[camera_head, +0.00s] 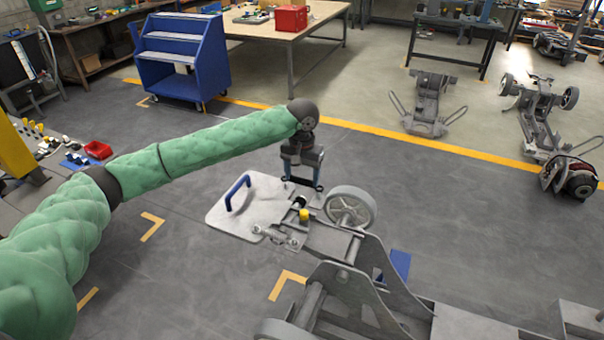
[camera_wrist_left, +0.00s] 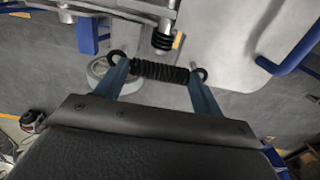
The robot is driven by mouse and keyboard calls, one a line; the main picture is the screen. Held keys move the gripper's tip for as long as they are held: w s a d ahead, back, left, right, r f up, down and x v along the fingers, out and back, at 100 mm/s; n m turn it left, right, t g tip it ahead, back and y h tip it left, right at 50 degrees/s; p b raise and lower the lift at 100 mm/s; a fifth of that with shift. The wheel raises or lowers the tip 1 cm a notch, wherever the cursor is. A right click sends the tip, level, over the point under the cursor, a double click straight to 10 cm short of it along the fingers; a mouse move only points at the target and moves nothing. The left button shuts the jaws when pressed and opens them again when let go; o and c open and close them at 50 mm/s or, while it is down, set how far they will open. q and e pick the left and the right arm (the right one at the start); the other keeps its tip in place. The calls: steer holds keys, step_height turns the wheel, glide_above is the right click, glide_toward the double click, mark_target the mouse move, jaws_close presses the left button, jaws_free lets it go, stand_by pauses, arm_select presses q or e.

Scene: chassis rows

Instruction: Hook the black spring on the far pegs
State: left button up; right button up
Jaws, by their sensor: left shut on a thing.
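My left gripper (camera_head: 304,183) is shut on the black spring, beyond the near chassis. In the left wrist view the spring (camera_wrist_left: 160,71) is a dark coil with a ring at each end, lying across between the two blue fingers. A short pale peg-like tip (camera_wrist_left: 194,66) shows beside its right ring; I cannot tell whether the ring is around it. The far pegs are not clear in the head view. My right gripper is not in view.
A pale plate (camera_head: 228,212) with a blue handle (camera_head: 237,192) lies left of the wheel (camera_head: 350,206). A yellow-capped part (camera_head: 304,215) stands near the gripper. The near chassis (camera_head: 385,285) fills the lower right. Open floor lies beyond.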

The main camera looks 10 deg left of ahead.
arm_select(q)
steer(key=shift+f+p, duration=0.5)
steer(key=shift+f, duration=1.4)
stand_by(1.4)
steer(key=o, duration=1)
